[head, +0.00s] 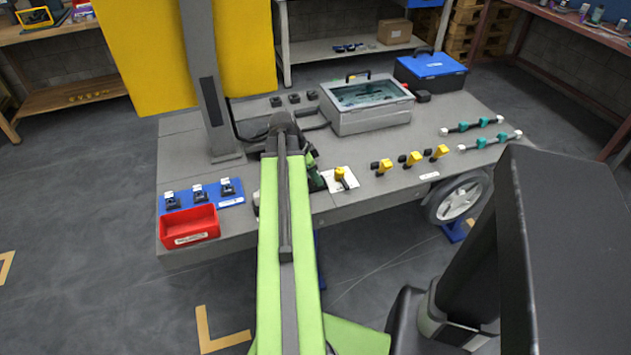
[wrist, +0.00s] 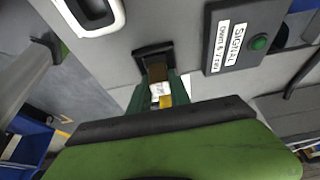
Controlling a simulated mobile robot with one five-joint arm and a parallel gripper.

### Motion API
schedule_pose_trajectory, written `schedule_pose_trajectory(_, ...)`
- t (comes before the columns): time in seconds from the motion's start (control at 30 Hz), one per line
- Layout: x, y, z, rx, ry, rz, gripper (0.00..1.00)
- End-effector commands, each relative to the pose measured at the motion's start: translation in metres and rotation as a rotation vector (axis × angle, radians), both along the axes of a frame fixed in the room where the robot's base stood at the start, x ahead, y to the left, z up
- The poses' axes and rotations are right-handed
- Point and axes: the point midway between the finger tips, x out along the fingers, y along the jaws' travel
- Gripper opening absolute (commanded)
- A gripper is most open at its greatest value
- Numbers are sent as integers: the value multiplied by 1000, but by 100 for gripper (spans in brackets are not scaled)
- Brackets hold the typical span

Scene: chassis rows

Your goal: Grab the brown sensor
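A brown block, which looks like the brown sensor (wrist: 157,72), shows in the wrist view above a white label and a yellow patch. It stands at a black square holder (wrist: 152,53) on the grey surface. My gripper (wrist: 162,88) has its dark green fingers on either side of the brown block. I cannot tell if they press on it. In the head view my gripper (head: 313,172) is low at the front edge of the grey deck, partly behind my green arm. The brown block is hidden there.
A yellow-topped piece (head: 340,174) on a white card lies just right of my gripper. A red bin (head: 189,226) and a blue strip (head: 202,195) with several small parts are at left. A grey clear-lidded case (head: 372,125) stands behind. A SIGNAL box (wrist: 236,38) is close by.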

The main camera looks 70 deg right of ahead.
Motion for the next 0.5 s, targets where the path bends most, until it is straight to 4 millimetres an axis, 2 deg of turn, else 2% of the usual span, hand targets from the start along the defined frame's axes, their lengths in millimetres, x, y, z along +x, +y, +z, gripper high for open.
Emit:
schedule_pose_trajectory(0.03, 0, 0, 0, 0, 0, 0, 7)
schedule_pose_trajectory(0.1, 0, 0, 0, 0, 0, 0, 0)
schedule_pose_trajectory(0.5, 0, 0, 2, 0, 0, 0, 0)
